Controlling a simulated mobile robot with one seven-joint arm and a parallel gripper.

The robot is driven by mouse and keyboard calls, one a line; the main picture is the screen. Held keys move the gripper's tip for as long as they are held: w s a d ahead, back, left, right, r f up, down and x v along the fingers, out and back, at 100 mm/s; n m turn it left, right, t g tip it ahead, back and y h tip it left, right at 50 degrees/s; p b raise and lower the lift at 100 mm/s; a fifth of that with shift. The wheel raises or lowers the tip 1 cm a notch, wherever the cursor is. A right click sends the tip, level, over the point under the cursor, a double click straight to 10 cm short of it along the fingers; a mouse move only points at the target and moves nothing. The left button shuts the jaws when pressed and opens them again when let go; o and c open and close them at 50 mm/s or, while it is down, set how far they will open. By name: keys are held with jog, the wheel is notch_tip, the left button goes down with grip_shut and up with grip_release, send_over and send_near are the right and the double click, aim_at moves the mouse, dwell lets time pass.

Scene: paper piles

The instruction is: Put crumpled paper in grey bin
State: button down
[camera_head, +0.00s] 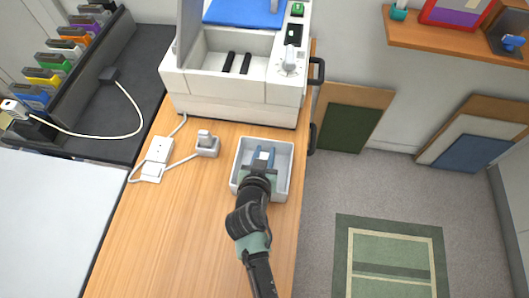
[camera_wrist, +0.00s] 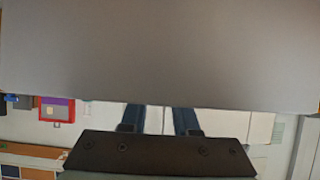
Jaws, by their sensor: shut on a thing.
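The grey bin (camera_head: 286,180) is a pale, square, open tray on the wooden table, in front of the white machine. My gripper (camera_head: 264,156) is over the bin in the head view, its blue fingers within the bin's outline. It is shut on a small white piece between the fingers, which I take to be the crumpled paper (camera_head: 264,154); its shape is mostly hidden. In the wrist view my gripper (camera_wrist: 160,118) shows two blue fingers whose tips are hidden behind a broad plain grey surface (camera_wrist: 160,50). I cannot tell whether that surface is the bin.
The white machine (camera_head: 240,98) stands just behind the bin. A power strip (camera_head: 158,152) and a plug (camera_head: 207,143) with a cable lie to the left. The table's right edge is close beside the bin. The table (camera_head: 165,235) is clear at the front left.

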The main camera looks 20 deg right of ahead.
jog(key=shift+f, duration=0.15)
jog(key=c, duration=0.7)
grip_release()
jog(key=shift+o, duration=0.2)
